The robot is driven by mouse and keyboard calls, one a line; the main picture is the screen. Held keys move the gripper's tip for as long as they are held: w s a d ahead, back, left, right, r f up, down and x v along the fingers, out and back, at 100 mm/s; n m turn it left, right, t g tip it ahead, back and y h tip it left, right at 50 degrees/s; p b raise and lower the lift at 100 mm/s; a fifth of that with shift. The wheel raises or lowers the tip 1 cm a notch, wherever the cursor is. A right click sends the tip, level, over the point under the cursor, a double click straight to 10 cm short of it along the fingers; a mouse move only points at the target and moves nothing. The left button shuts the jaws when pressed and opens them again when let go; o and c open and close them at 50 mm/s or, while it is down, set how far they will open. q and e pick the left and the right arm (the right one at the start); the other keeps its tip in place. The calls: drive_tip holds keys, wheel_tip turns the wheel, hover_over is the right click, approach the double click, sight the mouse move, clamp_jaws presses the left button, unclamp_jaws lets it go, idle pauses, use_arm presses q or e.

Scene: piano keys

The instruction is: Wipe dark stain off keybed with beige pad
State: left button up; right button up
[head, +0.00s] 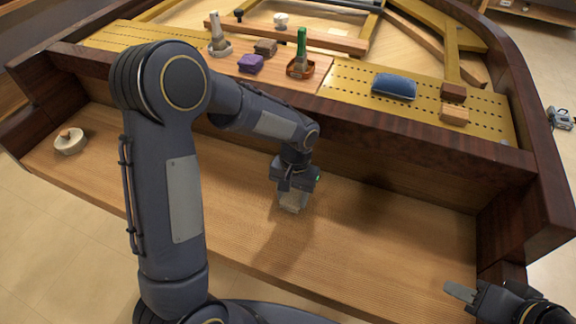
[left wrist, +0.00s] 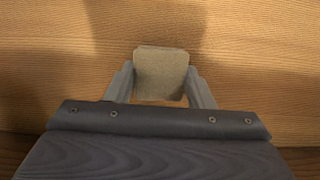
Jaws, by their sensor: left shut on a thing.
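The beige pad (head: 291,204) is gripped between the fingertips of my left gripper (head: 293,193), low over the middle of the wooden keybed (head: 375,225). In the left wrist view the pad (left wrist: 160,75) sits between the two grey fingers of the left gripper (left wrist: 161,90), with wood grain around it. I cannot tell whether the pad touches the wood. I cannot make out a dark stain; shading around the pad looks like shadow, and the pad and arm hide part of the keybed. My right gripper (head: 460,291) is at the lower right, empty, its finger gap unclear.
A small off-white round pot (head: 70,142) stands on the keybed's left end. Behind the dark front rail are a purple block (head: 250,63), a green-handled tool (head: 301,52) in a brown tray, and a blue cushion (head: 394,86). The keybed right of the pad is clear.

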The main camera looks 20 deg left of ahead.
use_arm(q)
drive_tip(key=r, duration=0.1)
drive_tip(key=r+p, duration=0.2)
drive_tip(key=r, duration=0.1)
drive_tip(key=shift+s, duration=0.25)
drive_tip(key=shift+w+r+p, duration=0.15)
drive_tip(key=shift+r+p, duration=0.4)
drive_tip(key=shift+r, duration=0.1)
drive_tip(key=shift+r+p, duration=1.1)
drive_tip(key=shift+r, duration=0.35)
